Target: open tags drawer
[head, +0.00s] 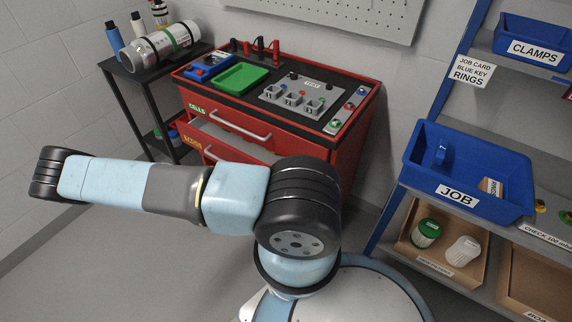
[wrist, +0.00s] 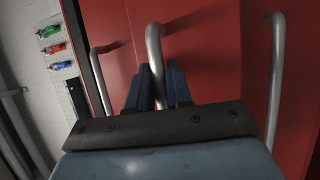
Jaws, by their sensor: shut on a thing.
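A red cabinet (head: 352,130) with drawers stands against the back wall. Its top drawer bears a green CELLS label (head: 197,109) and a bar handle (head: 238,126). Below it a drawer (head: 190,143) with a yellow label stands partly out, its pale inside showing; I cannot read the label surely. My arm covers the lower front. In the wrist view, my gripper (wrist: 160,78) is shut on the middle metal bar handle (wrist: 155,42). Another handle (wrist: 97,72) is to its left and one (wrist: 277,68) to its right. The gripper is hidden in the head view.
A green tray (head: 241,77) and a control panel (head: 303,92) are on the cabinet top. A black side table (head: 118,84) with a cylinder (head: 160,46) stands left. At right, a shelf holds a blue JOB bin (head: 462,158) and cardboard trays. The floor at left is clear.

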